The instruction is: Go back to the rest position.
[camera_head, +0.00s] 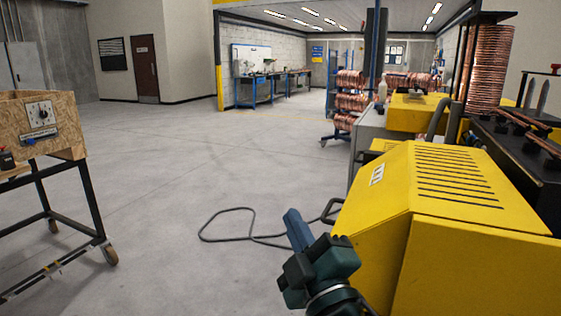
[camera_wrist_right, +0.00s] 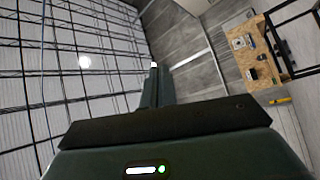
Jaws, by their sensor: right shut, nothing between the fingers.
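My right gripper (camera_head: 292,214) is in the lower middle of the head view, with dark green housing and bluish fingers pointing up. Its fingers are shut together with nothing between them. In the right wrist view the closed fingers (camera_wrist_right: 155,68) point up the picture, toward the far walls and ceiling. The gripper is beside the left side of a yellow machine (camera_head: 440,185); whether they touch cannot be told. My left gripper is not in view.
A wheeled wooden cart (camera_head: 68,135) with a dial stands at the left. A black cable (camera_head: 235,209) lies on the floor near the yellow machine. Copper coils (camera_head: 350,103) hang on a rack behind. The grey floor (camera_head: 190,150) between is open.

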